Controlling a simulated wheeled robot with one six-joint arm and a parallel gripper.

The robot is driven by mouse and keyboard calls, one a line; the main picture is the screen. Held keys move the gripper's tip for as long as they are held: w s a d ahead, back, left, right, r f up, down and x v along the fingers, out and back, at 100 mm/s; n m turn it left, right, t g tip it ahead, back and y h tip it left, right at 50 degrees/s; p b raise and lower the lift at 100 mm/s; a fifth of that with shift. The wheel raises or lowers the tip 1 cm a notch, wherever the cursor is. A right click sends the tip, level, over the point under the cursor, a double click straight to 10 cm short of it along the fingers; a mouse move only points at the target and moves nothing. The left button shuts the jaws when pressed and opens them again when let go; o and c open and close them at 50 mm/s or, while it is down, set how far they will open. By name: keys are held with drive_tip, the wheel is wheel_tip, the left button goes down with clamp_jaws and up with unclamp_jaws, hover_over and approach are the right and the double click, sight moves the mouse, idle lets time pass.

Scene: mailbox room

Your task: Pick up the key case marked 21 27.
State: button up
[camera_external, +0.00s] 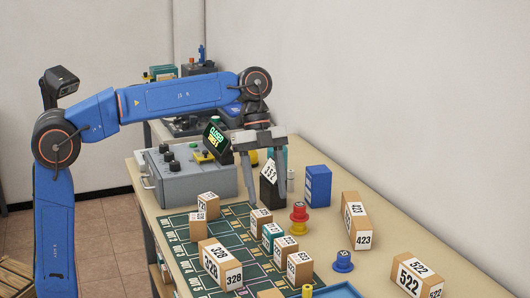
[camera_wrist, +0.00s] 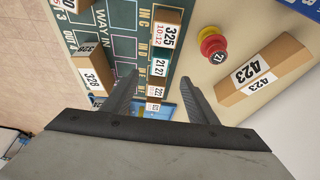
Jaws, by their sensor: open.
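The key case marked 21 27 (camera_wrist: 158,68) stands in a row of small cases on the green mat. In the wrist view it lies between and slightly beyond my fingertips. In the external view it appears to be the teal case (camera_external: 271,236), second from the far end of the row; its label is too small to read there. My gripper (camera_external: 267,192) is open and empty, pointing down above the far part of the row. In the wrist view my gripper (camera_wrist: 159,78) has its fingers apart on both sides of the row.
Box 325 (camera_wrist: 168,34) stands just beyond the case, and box 222 (camera_wrist: 155,91) on the near side. Box 328 (camera_external: 220,266) is to the left. A red and yellow spool (camera_external: 299,217), box 423 (camera_external: 355,220) and a blue box (camera_external: 318,186) stand to the right.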

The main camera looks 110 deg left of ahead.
sight(272, 225)
drive_tip(key=x, duration=1.1)
drive_tip(key=c, duration=1.2)
